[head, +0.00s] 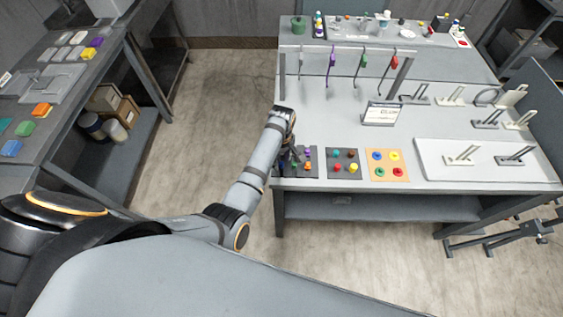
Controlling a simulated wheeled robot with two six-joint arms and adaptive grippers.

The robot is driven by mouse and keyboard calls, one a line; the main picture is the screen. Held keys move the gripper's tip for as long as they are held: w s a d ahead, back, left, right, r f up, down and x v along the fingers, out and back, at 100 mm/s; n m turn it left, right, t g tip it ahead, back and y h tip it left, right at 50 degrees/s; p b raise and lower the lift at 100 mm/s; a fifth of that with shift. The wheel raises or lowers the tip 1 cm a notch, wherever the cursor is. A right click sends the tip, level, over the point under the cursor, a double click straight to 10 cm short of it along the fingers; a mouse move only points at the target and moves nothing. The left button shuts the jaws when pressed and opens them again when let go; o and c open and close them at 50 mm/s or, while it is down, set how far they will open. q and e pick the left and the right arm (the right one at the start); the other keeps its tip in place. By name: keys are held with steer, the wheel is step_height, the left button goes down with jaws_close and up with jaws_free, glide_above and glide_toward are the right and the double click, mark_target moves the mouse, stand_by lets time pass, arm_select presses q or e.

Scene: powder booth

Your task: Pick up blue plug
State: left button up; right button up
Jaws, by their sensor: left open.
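My left gripper (289,160) is open, pointing down over the left end of a dark mat (313,175) at the table's front left corner. A small dark blue spot, perhaps the blue plug, shows beside the fingers; the gripper covers most of that area, and I cannot tell whether they touch. A purple plug (307,152) and an orange plug (308,166) stand on the same mat, just right of the gripper. My right gripper is not in view.
A second dark mat (344,160) holds several coloured plugs. A tan mat (387,176) holds coloured rings, one blue (377,155). Coloured hooks hang from a rail behind, above a small sign (381,114). A white tray (430,172) with stands is at right.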

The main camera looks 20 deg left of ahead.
arm_select(q)
steer(key=shift+f, duration=0.5)
steer(key=c, duration=0.8)
steer(key=shift+r, duration=0.1)
steer(key=shift+c, duration=0.2)
